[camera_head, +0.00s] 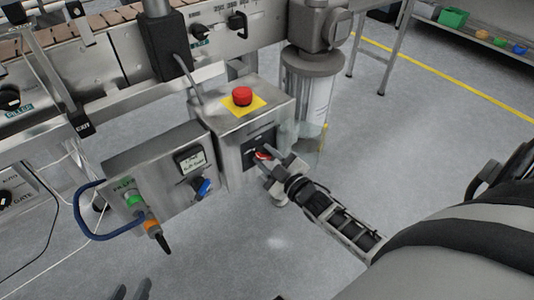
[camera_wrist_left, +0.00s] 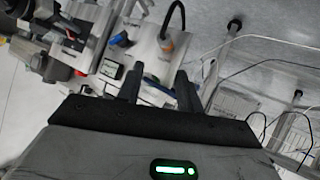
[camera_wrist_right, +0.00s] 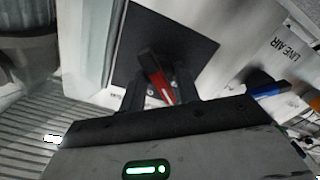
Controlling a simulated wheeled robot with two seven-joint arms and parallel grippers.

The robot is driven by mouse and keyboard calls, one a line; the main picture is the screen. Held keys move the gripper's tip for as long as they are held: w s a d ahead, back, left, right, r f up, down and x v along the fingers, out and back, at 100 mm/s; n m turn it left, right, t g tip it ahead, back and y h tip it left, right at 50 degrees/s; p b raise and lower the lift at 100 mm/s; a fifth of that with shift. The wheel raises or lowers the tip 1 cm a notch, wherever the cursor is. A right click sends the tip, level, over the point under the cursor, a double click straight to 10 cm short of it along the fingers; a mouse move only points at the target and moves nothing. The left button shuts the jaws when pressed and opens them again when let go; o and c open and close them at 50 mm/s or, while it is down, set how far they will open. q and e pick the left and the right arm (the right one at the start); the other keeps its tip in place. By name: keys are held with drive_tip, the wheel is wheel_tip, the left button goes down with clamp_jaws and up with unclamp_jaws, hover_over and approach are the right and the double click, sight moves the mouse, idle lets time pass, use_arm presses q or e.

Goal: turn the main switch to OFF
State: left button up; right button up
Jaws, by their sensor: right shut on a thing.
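The main switch is a red handle (camera_head: 263,155) on a dark plate on the front of a steel box (camera_head: 225,160). In the right wrist view the red handle (camera_wrist_right: 157,78) is tilted on its dark plate (camera_wrist_right: 190,45). My right gripper (camera_head: 268,165) is at the switch, and its two fingers (camera_wrist_right: 158,92) are closed on either side of the handle. Any position label is hidden or too small to read. My left gripper (camera_head: 132,290) is low at the bottom edge of the head view. Its fingers (camera_wrist_left: 160,88) are apart with nothing between them.
A red emergency button (camera_head: 242,96) on a yellow plate tops the box. Left of it, a control panel (camera_head: 150,170) carries a blue knob (camera_head: 202,187), a green button and a hanging blue cable (camera_head: 85,205). A clear cylinder (camera_head: 308,90) stands behind right. Open floor lies in front.

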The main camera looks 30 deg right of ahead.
drive_tip(key=n, duration=0.4)
drive_tip(key=shift+n+p, duration=0.3)
drive_tip(key=shift+f+n, duration=0.1)
drive_tip(key=shift+n, duration=1.9)
drive_tip(key=o, duration=1)
drive_tip(key=s, duration=0.5)
drive_tip(key=s+p, duration=0.1)
drive_tip(key=s, duration=0.4)
drive_tip(key=s+d+p, duration=0.1)
drive_tip(key=s, duration=0.5)
